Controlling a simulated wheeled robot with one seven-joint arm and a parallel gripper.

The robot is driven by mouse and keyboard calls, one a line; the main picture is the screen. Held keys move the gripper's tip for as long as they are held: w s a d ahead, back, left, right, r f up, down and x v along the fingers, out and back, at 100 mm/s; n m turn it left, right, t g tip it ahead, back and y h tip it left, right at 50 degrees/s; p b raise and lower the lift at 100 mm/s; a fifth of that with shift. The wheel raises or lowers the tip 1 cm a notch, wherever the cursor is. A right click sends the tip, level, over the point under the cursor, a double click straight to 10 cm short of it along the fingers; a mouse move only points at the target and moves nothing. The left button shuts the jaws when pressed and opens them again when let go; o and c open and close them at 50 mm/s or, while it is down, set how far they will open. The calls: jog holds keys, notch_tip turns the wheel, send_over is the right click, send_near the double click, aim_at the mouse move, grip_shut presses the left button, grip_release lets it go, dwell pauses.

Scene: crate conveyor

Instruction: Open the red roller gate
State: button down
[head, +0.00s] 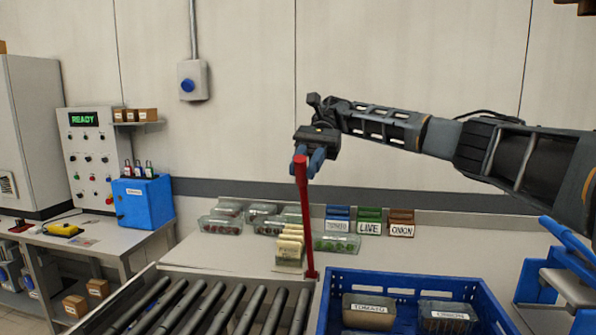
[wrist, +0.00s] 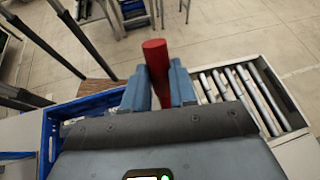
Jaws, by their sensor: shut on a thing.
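The red roller gate (head: 304,220) shows as a slim red bar with a thicker upper end. It stands nearly upright at the far right corner of the roller conveyor. My gripper (head: 309,163) is at the bar's top, with its blue fingers closed around it. In the wrist view the red bar's round end (wrist: 155,50) sticks out between the two blue fingers of my gripper (wrist: 160,90). The bar's lower part is hidden in the wrist view.
The roller conveyor (head: 215,310) lies left of the bar. A blue crate (head: 345,280) with labelled tubs stands to its right. Behind are clear packed trays (head: 337,243) and labelled bins (head: 370,221) on the counter. A blue box (head: 143,202) sits at left.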

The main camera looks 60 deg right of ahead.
jog(key=shift+w+d+r+p, duration=0.2)
jog(key=shift+d+p, duration=0.1)
jog(key=shift+d, duration=0.3)
jog(key=shift+w+d+r+p, duration=0.2)
jog(key=shift+d+p, duration=0.1)
jog(key=shift+d, duration=0.3)
jog(key=shift+f, duration=0.1)
jog(key=c, duration=0.9)
grip_release()
